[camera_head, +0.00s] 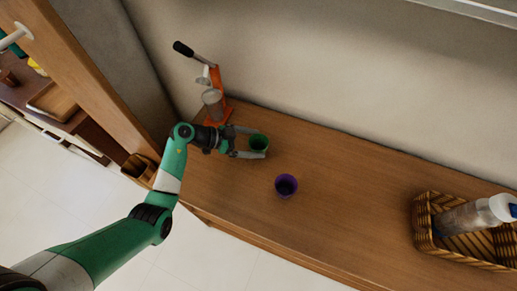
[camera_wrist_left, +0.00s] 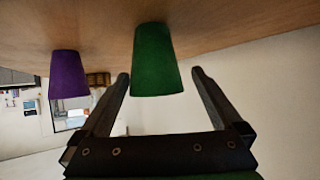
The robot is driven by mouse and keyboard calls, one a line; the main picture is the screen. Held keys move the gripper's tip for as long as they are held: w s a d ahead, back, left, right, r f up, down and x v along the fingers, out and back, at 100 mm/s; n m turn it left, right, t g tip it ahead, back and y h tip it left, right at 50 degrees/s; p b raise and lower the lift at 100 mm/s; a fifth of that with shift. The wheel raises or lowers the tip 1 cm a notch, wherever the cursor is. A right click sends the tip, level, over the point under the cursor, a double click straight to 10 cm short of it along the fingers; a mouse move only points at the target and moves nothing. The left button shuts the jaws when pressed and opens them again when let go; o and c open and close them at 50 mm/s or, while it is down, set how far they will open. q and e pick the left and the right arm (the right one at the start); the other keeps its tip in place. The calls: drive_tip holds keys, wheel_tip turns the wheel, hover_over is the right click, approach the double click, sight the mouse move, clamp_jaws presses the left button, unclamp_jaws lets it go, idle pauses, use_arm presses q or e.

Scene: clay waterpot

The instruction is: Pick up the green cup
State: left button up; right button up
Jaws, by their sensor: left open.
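The green cup (camera_head: 259,143) stands on the wooden counter in the head view. My left gripper (camera_head: 258,142) is open, with one finger on each side of the cup. In the left wrist view the green cup (camera_wrist_left: 156,62) shows upside down between the two open fingers (camera_wrist_left: 161,75), with gaps on both sides, larger on the right. My right gripper is not in view.
A purple cup (camera_head: 286,186) stands on the counter (camera_head: 350,200), in front and to the right of the green cup. An orange juicer (camera_head: 216,100) stands behind my left gripper. A wicker basket (camera_head: 424,222) with a bottle (camera_head: 466,217) is at the right.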

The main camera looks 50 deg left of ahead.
sight(266, 145)
use_arm(q)
drive_tip(key=b+x, duration=0.1)
drive_tip(key=x, duration=0.1)
drive_tip(key=b+x, duration=0.1)
drive_tip(key=x, duration=0.1)
drive_tip(key=shift+d+f+b, duration=0.3)
drive_tip(key=shift+d, duration=0.05)
drive_tip(key=shift+w+d, duration=0.1)
drive_tip(key=shift+w, duration=0.05)
drive_tip(key=shift+r, duration=0.1)
drive_tip(key=c, duration=1.2)
drive_tip(key=shift+r+p, duration=0.5)
drive_tip(key=shift+c, duration=0.2)
wheel_tip(266, 145, up, 3)
drive_tip(key=shift+p, duration=1.2)
drive_tip(key=s+d+r+p, duration=0.8)
drive_tip(key=s+r, duration=0.1)
drive_tip(key=s, duration=0.2)
drive_tip(key=shift+d+p, duration=0.25)
drive_tip(key=shift+p, duration=0.15)
